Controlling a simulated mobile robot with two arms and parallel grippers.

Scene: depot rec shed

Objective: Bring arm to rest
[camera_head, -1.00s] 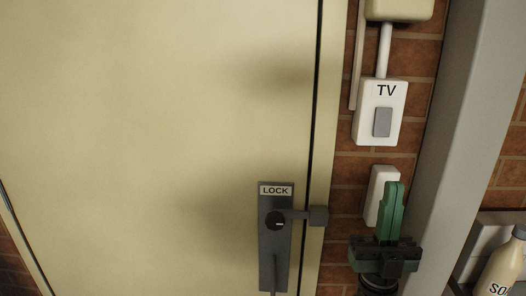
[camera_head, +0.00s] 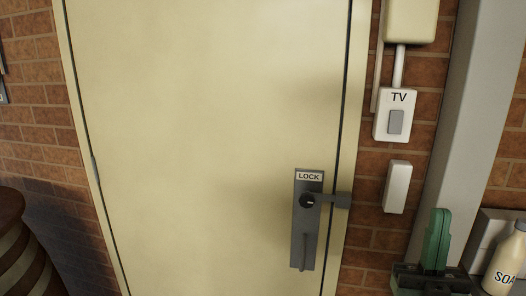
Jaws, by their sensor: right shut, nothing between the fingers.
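My right gripper (camera_head: 437,238) is at the lower right of the head view, with green fingers pointing up and a dark body at the bottom edge. Its fingers are together with nothing between them. My left gripper is not in view.
A closed cream door (camera_head: 210,130) fills the middle, with a dark plate marked LOCK (camera_head: 305,248) and a handle. A TV switch (camera_head: 388,128) and a white box (camera_head: 397,187) are on the brick wall. A grey post (camera_head: 459,110), soap bottle (camera_head: 505,262) and striped barrel (camera_head: 20,255) flank it.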

